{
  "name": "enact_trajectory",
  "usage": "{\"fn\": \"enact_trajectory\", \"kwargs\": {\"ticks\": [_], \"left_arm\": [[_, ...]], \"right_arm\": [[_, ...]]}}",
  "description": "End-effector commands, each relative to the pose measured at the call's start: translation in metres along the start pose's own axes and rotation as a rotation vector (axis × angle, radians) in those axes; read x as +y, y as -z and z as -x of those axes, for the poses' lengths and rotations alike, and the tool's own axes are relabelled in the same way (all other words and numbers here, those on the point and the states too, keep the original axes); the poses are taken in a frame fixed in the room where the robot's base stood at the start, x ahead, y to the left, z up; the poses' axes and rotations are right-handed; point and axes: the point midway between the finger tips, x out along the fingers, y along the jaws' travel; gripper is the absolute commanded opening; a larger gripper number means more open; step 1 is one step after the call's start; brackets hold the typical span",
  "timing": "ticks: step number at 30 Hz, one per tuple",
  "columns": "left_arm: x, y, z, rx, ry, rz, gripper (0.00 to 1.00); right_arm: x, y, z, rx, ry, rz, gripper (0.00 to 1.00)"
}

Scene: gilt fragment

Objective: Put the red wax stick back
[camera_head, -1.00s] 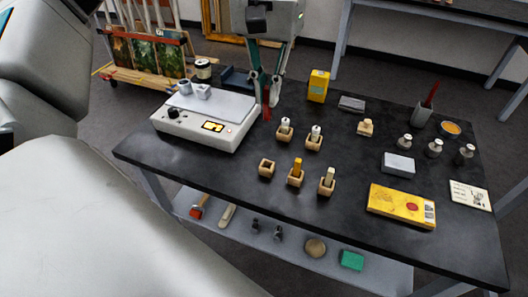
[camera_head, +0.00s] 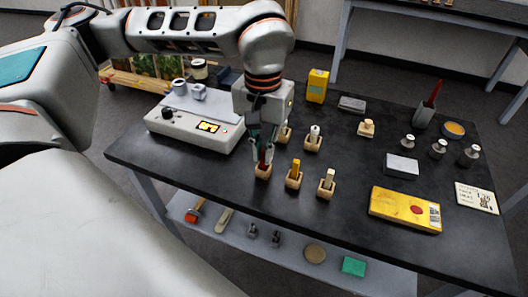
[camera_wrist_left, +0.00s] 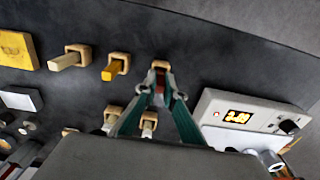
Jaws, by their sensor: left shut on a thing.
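The red wax stick (camera_head: 262,164) is upright between the fingertips of my left gripper (camera_head: 261,154), which is shut on it. Its lower end is at the small wooden block holder (camera_head: 263,173) in the front row; I cannot tell how deep it sits. In the left wrist view, my left gripper (camera_wrist_left: 161,88) points at that holder (camera_wrist_left: 160,65), with the red stick (camera_wrist_left: 159,76) between its green fingers. Most of the stick is hidden by the fingers. My right gripper is out of view.
A yellow stick (camera_head: 296,168) and a cream stick (camera_head: 329,177) stand in neighbouring holders to the right. More holders (camera_head: 313,142) stand behind. A grey device with a lit display (camera_head: 200,125) is to the left. A yellow box (camera_head: 404,209) lies at the right.

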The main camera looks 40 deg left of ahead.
Motion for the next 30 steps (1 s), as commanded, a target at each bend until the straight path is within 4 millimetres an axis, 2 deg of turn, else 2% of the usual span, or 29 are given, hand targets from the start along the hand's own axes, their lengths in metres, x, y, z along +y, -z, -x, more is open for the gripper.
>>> {"fn": "enact_trajectory", "kwargs": {"ticks": [1,13,14,15,26,30], "left_arm": [[0.000,0.000,-0.005,-0.002,0.000,0.000,0.00],[0.000,0.000,-0.009,0.000,0.001,0.001,0.00],[0.000,0.000,-0.008,0.001,0.000,0.001,0.17],[0.000,0.000,-0.008,0.001,0.000,0.001,0.26],[0.000,0.000,-0.006,0.002,0.000,0.001,0.26],[0.000,0.001,0.007,0.005,-0.002,0.001,0.26]], "right_arm": [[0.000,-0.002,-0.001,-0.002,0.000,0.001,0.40],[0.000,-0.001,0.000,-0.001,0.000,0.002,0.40],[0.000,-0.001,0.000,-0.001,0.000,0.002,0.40],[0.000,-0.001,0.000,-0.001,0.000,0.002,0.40],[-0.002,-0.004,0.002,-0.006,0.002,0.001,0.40],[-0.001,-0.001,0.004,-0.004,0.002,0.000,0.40]]}}
